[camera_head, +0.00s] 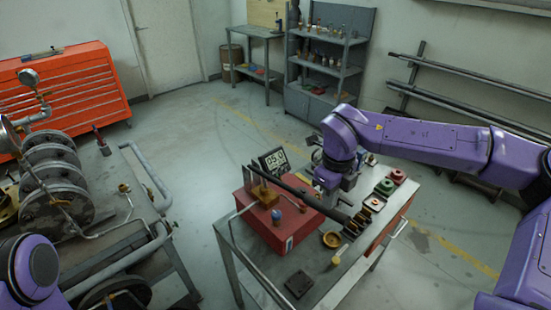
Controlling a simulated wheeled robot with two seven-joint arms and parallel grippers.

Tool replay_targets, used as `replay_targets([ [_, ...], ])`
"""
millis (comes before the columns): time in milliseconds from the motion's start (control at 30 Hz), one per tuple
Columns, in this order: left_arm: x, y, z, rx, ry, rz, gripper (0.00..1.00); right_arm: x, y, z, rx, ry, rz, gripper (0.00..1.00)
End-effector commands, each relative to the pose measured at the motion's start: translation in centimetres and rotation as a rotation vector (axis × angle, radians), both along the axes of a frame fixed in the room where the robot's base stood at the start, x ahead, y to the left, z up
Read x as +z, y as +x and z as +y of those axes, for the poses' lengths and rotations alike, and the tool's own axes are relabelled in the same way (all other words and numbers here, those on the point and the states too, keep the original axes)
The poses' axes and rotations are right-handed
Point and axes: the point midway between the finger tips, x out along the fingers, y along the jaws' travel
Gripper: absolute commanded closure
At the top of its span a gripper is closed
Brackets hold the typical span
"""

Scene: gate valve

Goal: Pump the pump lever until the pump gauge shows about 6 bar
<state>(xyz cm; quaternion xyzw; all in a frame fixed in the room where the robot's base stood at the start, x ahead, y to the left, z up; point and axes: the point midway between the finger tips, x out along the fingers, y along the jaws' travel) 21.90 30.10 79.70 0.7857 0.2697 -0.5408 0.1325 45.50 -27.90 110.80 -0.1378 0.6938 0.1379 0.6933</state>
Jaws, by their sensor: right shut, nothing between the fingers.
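The pump is a red box (262,222) on the metal cart. Its pump lever (285,189) is a long dark bar that slopes from the pump's upper left down to the right. My left gripper is out of view; only a purple part of that arm shows at the lower left.
The cart (325,285) also carries a small brass bowl (332,239), a dark square plate (299,284), and green and red parts (386,187) at its right. A pipe rig (160,255) stands left, with floor between it and the cart.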

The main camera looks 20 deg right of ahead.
Motion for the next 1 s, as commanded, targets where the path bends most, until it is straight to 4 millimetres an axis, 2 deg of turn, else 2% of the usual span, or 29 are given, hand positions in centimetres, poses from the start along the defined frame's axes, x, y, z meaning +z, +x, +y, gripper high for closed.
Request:
replay_targets([
  [133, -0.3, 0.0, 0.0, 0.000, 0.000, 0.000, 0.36, -0.5, 0.0, 0.0, 0.000, 0.000, 0.000, 1.00],
  [833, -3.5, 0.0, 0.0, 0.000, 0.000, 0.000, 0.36, -5.5, 0.0, 0.0, 0.001, 0.000, 0.000, 1.00],
  [1000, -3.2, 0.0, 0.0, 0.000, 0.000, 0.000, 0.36, -5.2, 0.0, 0.0, 0.000, 0.000, 0.000, 1.00],
])
